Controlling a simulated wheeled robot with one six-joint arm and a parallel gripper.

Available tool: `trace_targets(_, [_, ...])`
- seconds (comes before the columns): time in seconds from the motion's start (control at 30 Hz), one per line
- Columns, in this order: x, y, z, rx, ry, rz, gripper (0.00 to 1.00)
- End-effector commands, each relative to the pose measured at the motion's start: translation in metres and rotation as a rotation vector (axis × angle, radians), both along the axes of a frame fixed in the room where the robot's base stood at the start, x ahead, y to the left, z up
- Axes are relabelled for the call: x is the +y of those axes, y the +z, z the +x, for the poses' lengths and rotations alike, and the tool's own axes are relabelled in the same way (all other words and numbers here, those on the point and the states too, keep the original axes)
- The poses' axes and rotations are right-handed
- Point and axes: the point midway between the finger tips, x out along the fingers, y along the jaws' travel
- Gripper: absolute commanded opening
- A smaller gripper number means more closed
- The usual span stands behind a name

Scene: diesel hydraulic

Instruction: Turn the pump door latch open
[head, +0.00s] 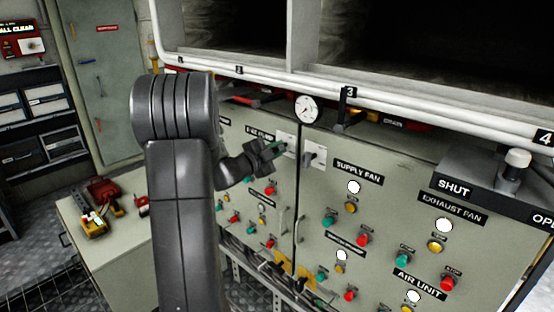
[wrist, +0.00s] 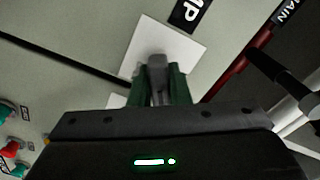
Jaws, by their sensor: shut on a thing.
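The pump door latch is a grey handle (wrist: 157,64) on a white square plate (wrist: 186,47), seen in the wrist view beside a black label ending in "MP". The plate also shows in the head view (head: 285,137) on the left cabinet door, near its right edge. My gripper (head: 281,148) reaches this latch from the left. In the wrist view its two green-lined fingers (wrist: 158,78) are shut on the latch handle, one on each side. The fingers cover the lower part of the handle.
A second latch (head: 313,156) sits on the supply fan door, just right of the door seam. A gauge (head: 306,109) and white pipes (head: 390,105) run above. Buttons and lamps cover both doors. A side bench (head: 108,243) holds red and yellow tools.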

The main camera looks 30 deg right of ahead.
Motion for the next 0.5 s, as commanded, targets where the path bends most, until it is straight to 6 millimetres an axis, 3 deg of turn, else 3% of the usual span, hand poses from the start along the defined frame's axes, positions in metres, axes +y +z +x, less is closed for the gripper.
trace_targets(0.03, [-0.0002, -0.0073, -0.0006, -0.042, -0.001, 0.014, 0.00])
trace_targets(0.5, [0.0000, -0.0050, -0.0005, -0.387, 0.001, 0.158, 0.00])
